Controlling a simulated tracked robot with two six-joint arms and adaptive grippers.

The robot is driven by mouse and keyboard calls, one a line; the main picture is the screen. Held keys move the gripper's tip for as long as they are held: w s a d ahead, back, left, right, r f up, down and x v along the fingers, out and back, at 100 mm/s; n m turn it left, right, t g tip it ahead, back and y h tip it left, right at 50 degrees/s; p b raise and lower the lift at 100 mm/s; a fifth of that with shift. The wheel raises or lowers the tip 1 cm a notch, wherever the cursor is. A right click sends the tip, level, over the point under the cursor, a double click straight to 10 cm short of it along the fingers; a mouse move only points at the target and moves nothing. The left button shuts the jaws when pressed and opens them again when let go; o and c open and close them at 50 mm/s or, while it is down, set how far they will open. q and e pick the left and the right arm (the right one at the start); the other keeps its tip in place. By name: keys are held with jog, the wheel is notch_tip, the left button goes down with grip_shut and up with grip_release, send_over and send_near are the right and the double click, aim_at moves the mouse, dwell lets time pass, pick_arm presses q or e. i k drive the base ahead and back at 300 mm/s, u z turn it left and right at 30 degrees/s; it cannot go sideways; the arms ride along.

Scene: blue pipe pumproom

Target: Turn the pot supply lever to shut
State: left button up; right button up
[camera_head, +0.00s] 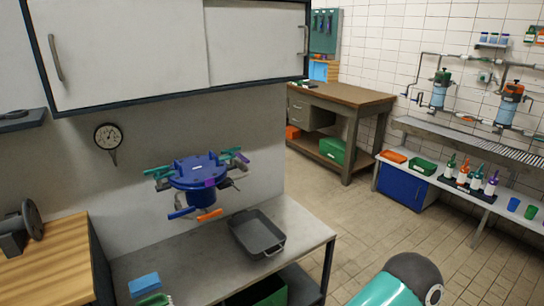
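A round blue pot-like body (199,172) is mounted at the grey wall above a metal bench. Several levers stick out around it, including teal ones, a blue one (181,213) and an orange one (210,216). A small purple part (210,183) shows on its front. On the far tiled wall are two pipe-fed vessels, one with a green top (438,92) and one with an orange top (510,104). I cannot tell which lever is the pot supply lever or how it is set.
A dial gauge (108,136) is on the wall. White cabinets (130,50) overhang the bench. The tiled floor (390,220) is clear between the benches.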

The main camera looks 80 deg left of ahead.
aim_at(244, 160)
jog(key=z, duration=0.05)
jog(key=i, duration=1.45)
jog(key=u, duration=2)
jog(key=i, duration=0.2)
jog(key=u, duration=2.25)
jog(key=i, duration=1.15)
jog(key=z, duration=0.6)
